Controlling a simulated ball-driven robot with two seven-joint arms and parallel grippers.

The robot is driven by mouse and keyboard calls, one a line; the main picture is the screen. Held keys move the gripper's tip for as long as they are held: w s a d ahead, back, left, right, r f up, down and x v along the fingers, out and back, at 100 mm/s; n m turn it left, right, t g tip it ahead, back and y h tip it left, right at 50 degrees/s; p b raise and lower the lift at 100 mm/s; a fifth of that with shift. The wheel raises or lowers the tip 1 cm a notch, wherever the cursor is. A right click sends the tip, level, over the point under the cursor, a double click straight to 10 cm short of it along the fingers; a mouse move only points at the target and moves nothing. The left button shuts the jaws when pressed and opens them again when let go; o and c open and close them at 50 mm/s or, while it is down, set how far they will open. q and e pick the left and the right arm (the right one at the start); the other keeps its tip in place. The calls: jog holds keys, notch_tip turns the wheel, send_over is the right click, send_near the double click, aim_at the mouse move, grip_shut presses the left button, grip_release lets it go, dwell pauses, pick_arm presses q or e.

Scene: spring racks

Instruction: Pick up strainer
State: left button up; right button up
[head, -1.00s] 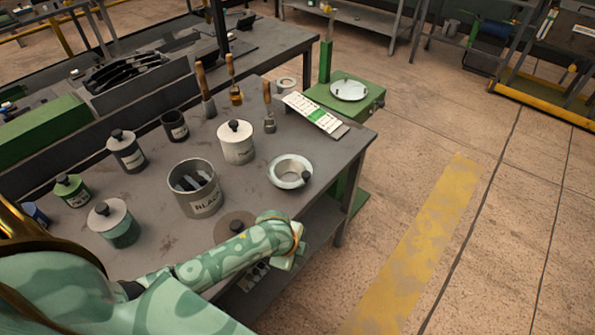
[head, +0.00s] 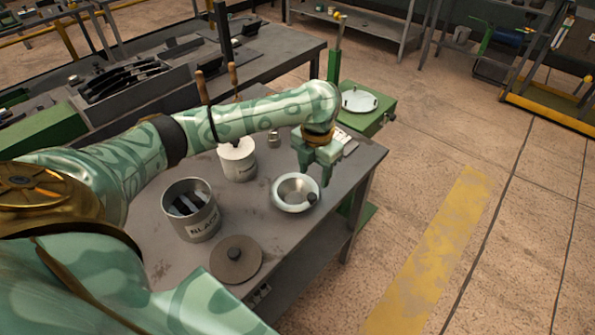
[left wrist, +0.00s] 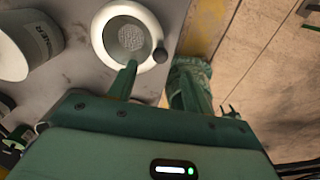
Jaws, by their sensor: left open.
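The strainer (head: 283,205) is a pale round bowl with a wide rim and a dark knob on its right side. It sits on the grey workbench near the right edge. In the left wrist view the strainer (left wrist: 105,25) shows a perforated centre. My left gripper (head: 315,176) is over the strainer's far right side, pointing down, open and empty. In the left wrist view its two fingers (left wrist: 160,68) are apart; one overlaps the bowl's near rim, the other is past the bench edge. I cannot tell whether they touch it. My right gripper is not in view.
A large open can (head: 202,222) and a dark round lid with a knob (head: 222,262) stand left of the strainer. My left arm hides much of the bench's back.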

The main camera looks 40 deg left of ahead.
aim_at(312, 195)
pick_arm(q)
notch_tip(312, 195, down, 4)
jog(key=shift+r+b, duration=0.1)
jog(key=shift+b, duration=0.35)
jog(key=f, duration=0.1)
jog(key=f+b, duration=0.1)
jog(key=f, duration=0.1)
jog(key=f+b, duration=0.1)
jog(key=f, duration=0.1)
jog(key=shift+s+f, duration=0.15)
jog(key=shift+s, duration=0.15)
jog(key=shift+c, duration=0.5)
jog(key=c, duration=0.8)
